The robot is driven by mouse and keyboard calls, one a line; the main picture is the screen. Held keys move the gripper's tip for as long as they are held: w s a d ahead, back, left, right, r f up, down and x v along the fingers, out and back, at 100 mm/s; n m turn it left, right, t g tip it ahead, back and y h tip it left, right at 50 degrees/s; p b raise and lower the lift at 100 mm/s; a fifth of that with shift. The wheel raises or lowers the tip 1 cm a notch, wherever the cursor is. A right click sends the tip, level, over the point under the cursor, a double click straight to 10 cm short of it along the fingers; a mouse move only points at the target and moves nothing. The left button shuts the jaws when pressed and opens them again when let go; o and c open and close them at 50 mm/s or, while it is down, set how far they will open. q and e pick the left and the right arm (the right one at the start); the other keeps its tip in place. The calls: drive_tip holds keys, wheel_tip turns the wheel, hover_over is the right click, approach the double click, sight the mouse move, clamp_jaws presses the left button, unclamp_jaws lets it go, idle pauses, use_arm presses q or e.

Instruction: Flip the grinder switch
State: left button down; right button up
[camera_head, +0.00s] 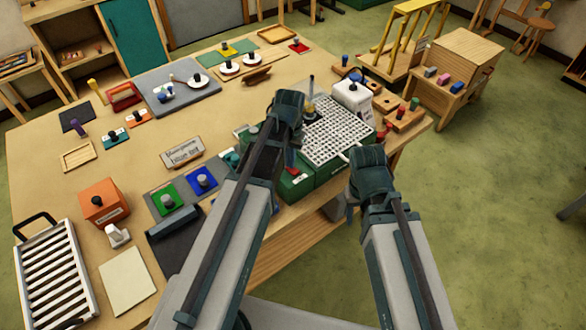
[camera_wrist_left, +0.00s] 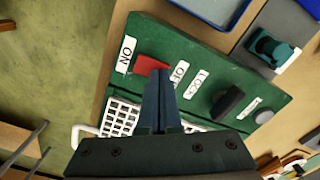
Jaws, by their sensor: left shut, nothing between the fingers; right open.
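The green grinder (camera_head: 296,188) with its white grid top (camera_head: 338,132) stands at the table's near right edge. In the left wrist view its green panel carries a red switch (camera_wrist_left: 150,65) between an ON label (camera_wrist_left: 126,54) and an OFF label (camera_wrist_left: 179,73). My left gripper (camera_wrist_left: 158,73) is shut and empty, its tips right beside the switch on the OFF side. I cannot tell whether they touch it. In the head view the red switch (camera_head: 292,171) shows small beside my left arm. My right gripper (camera_head: 350,203) is open, off the grinder's right side.
A black knob (camera_wrist_left: 228,103) sits farther along the panel, past a LOCK label (camera_wrist_left: 196,84). A white bottle-like container (camera_head: 352,98) stands behind the grid. Blue and green pads (camera_head: 201,181) lie left of the grinder. Open floor (camera_head: 490,200) is to the right.

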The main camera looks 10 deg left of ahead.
use_arm(q)
wheel_tip(320, 180, up, 7)
drive_tip(key=p, duration=0.6)
drive_tip(key=shift+p, duration=0.3)
drive_tip(key=shift+f, duration=0.1)
drive_tip(key=shift+s+d+f, duration=0.1)
drive_tip(key=shift+d+f, duration=0.05)
drive_tip(key=s+d+f+m+b, duration=0.1)
drive_tip(key=s+d+f+b, duration=0.4)
drive_tip(key=s, duration=0.2)
drive_tip(key=s+d+f+m+y+b, duration=0.1)
drive_tip(key=s+d+f+b, duration=0.4)
drive_tip(key=s+b, duration=0.1)
drive_tip(key=shift+s+f, duration=0.2)
drive_tip(key=shift+s, duration=0.35)
drive_tip(key=shift+d, duration=0.1)
drive_tip(key=shift+d, duration=0.1)
